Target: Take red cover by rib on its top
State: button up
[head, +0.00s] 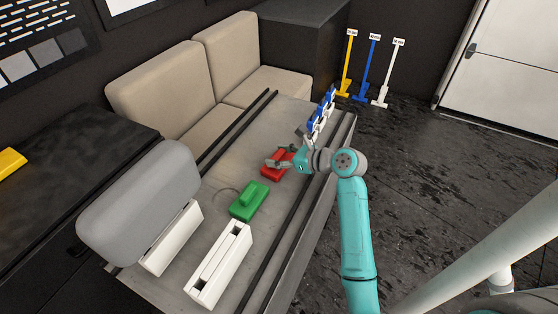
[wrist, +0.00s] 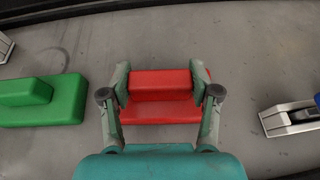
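The red cover (head: 270,173) lies on the grey bench, a flat block with a raised rib on top. In the wrist view the red cover (wrist: 160,112) is in the middle, its rib running across between the two fingers. My gripper (head: 284,160) is over the red cover, pointing down. In the wrist view my gripper (wrist: 160,84) has its fingers wide apart, one by each end of the rib. The fingers are very close to the rib; contact is not clear. The fingers partly hide the ends of the cover's base.
A green cover (head: 249,201) lies just nearer on the bench (head: 226,168), left of the red one in the wrist view. Blue-and-white holders (head: 321,110) stand beyond my gripper. White slotted boxes (head: 220,264) and a grey cushion (head: 139,203) are at the near end. Dark rails line the bench.

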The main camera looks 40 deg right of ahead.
jog(key=shift+c, duration=0.6)
jog(key=shift+r, duration=0.1)
